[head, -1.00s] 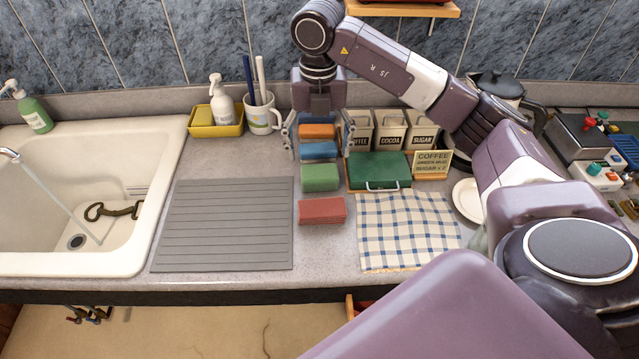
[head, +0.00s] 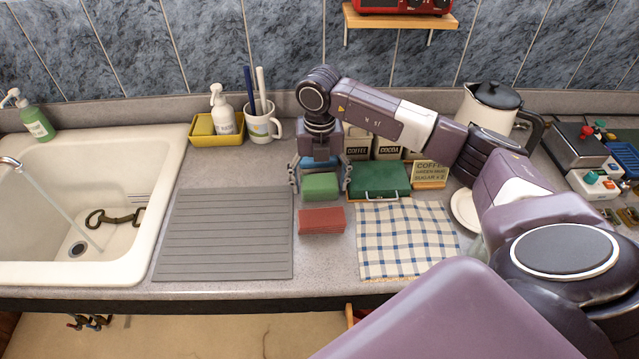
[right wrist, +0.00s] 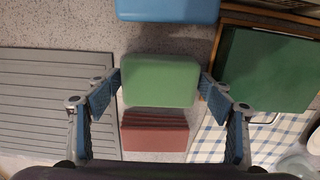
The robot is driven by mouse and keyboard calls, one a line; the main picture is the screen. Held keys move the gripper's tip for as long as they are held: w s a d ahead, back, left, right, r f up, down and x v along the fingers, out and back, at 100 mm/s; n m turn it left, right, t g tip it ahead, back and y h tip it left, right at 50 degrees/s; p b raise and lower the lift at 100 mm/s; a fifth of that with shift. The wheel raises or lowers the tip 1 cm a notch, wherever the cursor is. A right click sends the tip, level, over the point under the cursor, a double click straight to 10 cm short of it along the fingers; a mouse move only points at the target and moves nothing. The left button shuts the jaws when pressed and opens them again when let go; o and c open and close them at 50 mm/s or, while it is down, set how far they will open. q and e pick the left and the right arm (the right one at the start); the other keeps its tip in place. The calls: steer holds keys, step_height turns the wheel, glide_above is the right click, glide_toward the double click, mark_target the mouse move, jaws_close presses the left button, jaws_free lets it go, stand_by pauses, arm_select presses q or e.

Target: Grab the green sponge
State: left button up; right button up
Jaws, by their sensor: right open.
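The green sponge (head: 320,187) lies on the counter in a column of sponges, between the blue sponge and the red sponge (head: 322,220). My right gripper (head: 320,185) is above it, pointing down, with one finger on each side. In the right wrist view the green sponge (right wrist: 160,81) sits between the two open fingers of my right gripper (right wrist: 160,90). I cannot tell how far above the sponge the fingertips are. The blue sponge (right wrist: 168,9) shows at the top of the wrist view and the red sponge (right wrist: 155,131) below the green one. My left gripper is not in view.
A grey ribbed drying mat (head: 225,235) lies left of the sponges. A green case (head: 380,179) stands close on the right, above a checked cloth (head: 405,240). A sink (head: 80,210) with running water is at the left. A kettle (head: 490,108) stands back right.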

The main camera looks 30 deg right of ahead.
steer(key=shift+c, duration=0.5)
steer(key=c, duration=0.5)
steer(key=shift+r, duration=0.1)
